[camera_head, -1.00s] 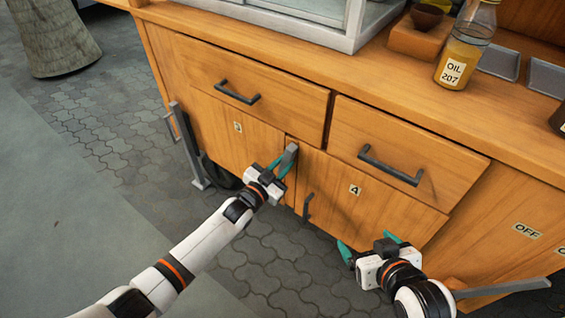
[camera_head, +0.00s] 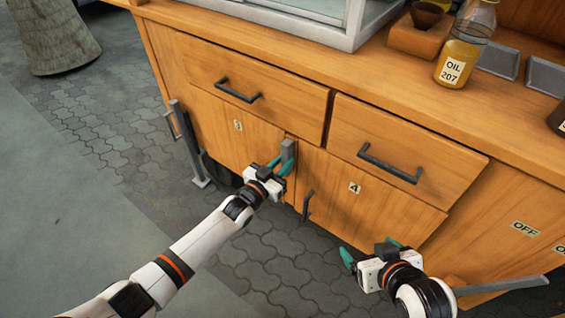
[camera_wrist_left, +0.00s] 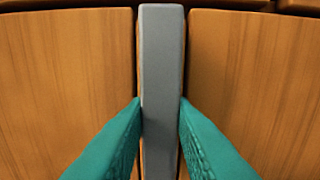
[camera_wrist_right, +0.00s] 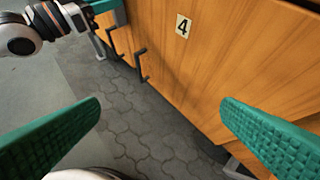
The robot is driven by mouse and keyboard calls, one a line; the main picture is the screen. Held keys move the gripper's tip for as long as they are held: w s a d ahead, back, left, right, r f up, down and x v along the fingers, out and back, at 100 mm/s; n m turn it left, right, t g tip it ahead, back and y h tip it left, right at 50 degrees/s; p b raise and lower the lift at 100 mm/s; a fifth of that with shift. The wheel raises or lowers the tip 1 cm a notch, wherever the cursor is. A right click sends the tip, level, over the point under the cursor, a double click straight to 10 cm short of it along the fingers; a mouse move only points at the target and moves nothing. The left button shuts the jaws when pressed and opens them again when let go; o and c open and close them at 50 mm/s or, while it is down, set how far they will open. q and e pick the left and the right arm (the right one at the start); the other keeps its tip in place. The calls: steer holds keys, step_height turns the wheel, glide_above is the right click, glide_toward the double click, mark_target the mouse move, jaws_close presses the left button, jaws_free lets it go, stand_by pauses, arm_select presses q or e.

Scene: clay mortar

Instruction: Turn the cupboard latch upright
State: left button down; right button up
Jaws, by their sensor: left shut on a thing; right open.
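The grey cupboard latch (camera_head: 288,150) is a flat bar at the seam between the two lower cupboard doors, under the drawers. In the left wrist view the latch (camera_wrist_left: 162,75) stands upright along the seam. My left gripper (camera_head: 280,168) is shut on the latch, with one teal finger on each side of it. The fingers (camera_wrist_left: 160,105) hide nothing of the latch's upper part. My right gripper (camera_head: 370,250) is open and empty in front of the door marked 4, to the lower right. Its spread fingers also show in the right wrist view (camera_wrist_right: 160,115).
The wooden cupboard (camera_head: 390,195) has drawers with dark handles (camera_head: 390,163) above the doors. A door handle (camera_head: 307,205) stands out just right of my left gripper. An oil bottle (camera_head: 462,50) stands on top. The paved floor in front is clear.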

arm_select(q)
steer(key=c, duration=1.2)
jaws_free()
steer(key=shift+c, duration=0.2)
steer(key=shift+s, duration=0.1)
steer(key=p+v, duration=0.3)
steer(key=v, duration=0.9)
arm_select(e)
steer(key=s+d+f+g+h, duration=0.1)
steer(key=s+d+g, duration=0.1)
steer(key=s+g, duration=0.3)
steer(key=s, duration=0.3)
steer(key=shift+s+d+f, duration=0.3)
steer(key=shift+d, duration=0.1)
